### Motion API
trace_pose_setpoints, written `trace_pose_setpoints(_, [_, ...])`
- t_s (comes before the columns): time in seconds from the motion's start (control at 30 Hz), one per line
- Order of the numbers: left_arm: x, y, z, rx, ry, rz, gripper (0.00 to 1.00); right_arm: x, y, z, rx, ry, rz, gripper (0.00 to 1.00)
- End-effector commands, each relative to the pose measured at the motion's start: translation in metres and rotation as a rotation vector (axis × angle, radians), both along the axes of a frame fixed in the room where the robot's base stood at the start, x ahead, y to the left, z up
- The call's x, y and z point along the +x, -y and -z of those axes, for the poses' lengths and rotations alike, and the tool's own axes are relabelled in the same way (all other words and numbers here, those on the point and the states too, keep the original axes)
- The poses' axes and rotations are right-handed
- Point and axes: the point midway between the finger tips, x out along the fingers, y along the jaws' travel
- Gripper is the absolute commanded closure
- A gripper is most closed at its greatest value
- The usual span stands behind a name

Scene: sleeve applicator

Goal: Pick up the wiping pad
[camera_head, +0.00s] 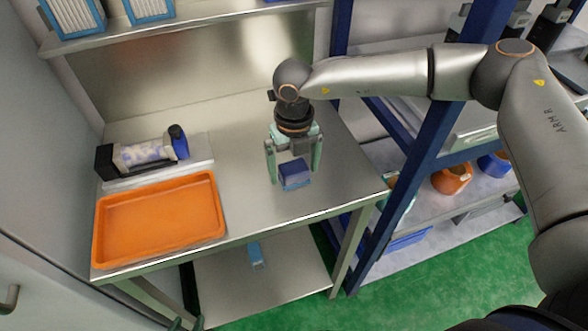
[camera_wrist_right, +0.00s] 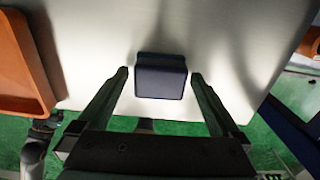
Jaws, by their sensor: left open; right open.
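The wiping pad (camera_head: 295,174) is a small dark blue block with a lighter blue underside, on the steel table near its front edge. It also shows in the right wrist view (camera_wrist_right: 160,80). My right gripper (camera_head: 293,173) is open above the table, pointing down. Its two fingertips (camera_wrist_right: 160,75) stand on either side of the pad, with a gap visible on each side in the wrist view. My left gripper (camera_head: 185,323) shows only as fingertips at the bottom edge of the head view, below the table front and away from the pad.
An orange tray (camera_head: 158,222) lies on the left of the table (camera_head: 245,200). Behind it stands a black holder (camera_head: 106,162) with a patterned roll and a dark blue cap. A blue rack post (camera_head: 415,170) rises at the right. The table around the pad is clear.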

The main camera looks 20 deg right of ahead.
Motion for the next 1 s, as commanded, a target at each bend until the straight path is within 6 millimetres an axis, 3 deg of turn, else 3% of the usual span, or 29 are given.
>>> trace_pose_setpoints(0.27, [-0.0001, -0.0001, -0.0001, 0.000, 0.000, 0.000, 0.50, 0.0001, 0.0001, 0.0037, 0.000, 0.000, 0.000, 0.00])
trace_pose_setpoints(0.9, [0.0000, -0.0002, -0.0002, 0.000, 0.000, 0.000, 0.50, 0.0002, 0.0002, 0.0030, 0.001, 0.000, 0.001, 0.72])
trace_pose_setpoints(1.0, [0.0000, -0.0002, -0.0002, 0.001, 0.000, -0.001, 0.50, 0.0004, 0.0002, 0.0028, 0.001, 0.001, 0.001, 0.76])
